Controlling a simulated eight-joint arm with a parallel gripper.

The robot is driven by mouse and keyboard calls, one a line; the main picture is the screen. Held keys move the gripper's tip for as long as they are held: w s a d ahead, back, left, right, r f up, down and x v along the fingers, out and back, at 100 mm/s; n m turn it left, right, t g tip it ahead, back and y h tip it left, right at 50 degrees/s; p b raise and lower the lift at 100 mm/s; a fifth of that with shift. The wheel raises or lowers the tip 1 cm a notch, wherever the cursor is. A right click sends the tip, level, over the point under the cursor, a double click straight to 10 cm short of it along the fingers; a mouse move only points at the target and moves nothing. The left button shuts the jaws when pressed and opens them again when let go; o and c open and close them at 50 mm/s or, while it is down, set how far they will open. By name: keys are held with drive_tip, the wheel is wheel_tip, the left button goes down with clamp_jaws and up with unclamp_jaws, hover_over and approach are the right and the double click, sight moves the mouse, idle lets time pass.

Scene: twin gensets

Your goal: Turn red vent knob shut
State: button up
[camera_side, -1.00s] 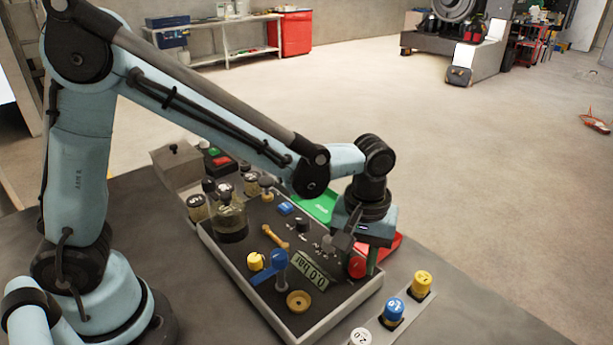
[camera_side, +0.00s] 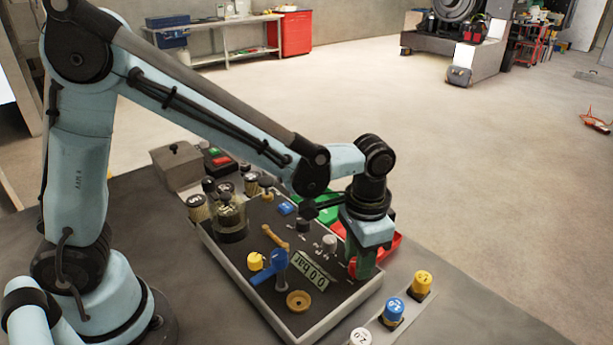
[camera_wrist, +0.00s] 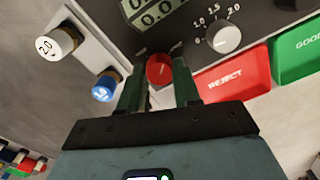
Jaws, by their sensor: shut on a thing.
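The red vent knob (camera_wrist: 160,69) sits on the dark panel, between the two green fingers of my gripper (camera_wrist: 159,84) in the wrist view. The gripper is shut on the knob, and a pale pointer line shows on the knob's top. In the side view my gripper (camera_side: 364,268) points down at the panel's right end, and only a sliver of the red knob (camera_side: 352,266) shows beside a finger. The pressure display (camera_side: 311,271) next to it reads 0.0 bar.
A red REJECT tray (camera_wrist: 232,85) and a green GOOD tray (camera_wrist: 298,50) lie close beside the panel. A grey dial (camera_wrist: 223,36) is near the knob. Blue (camera_side: 393,310), yellow (camera_side: 421,283) and white (camera_side: 360,337) capped pieces stand in a rack along the panel's right side.

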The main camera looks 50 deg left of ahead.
drive_tip(key=shift+m, duration=2.2)
drive_tip(key=o, duration=1.1)
drive_tip(key=shift+c, duration=0.2)
wheel_tip(320, 180, up, 12)
drive_tip(key=shift+a, duration=0.1)
drive_tip(key=s+a+f+n+t, duration=0.1)
drive_tip(key=s+a+n+t, duration=0.2)
drive_tip(key=a, duration=0.4)
drive_tip(key=s+a+f+n+t, duration=0.2)
drive_tip(key=s+a+n+t, duration=0.2)
drive_tip(key=a+n, duration=0.2)
drive_tip(key=shift+a+f, duration=0.2)
drive_tip(key=shift+a, duration=0.95)
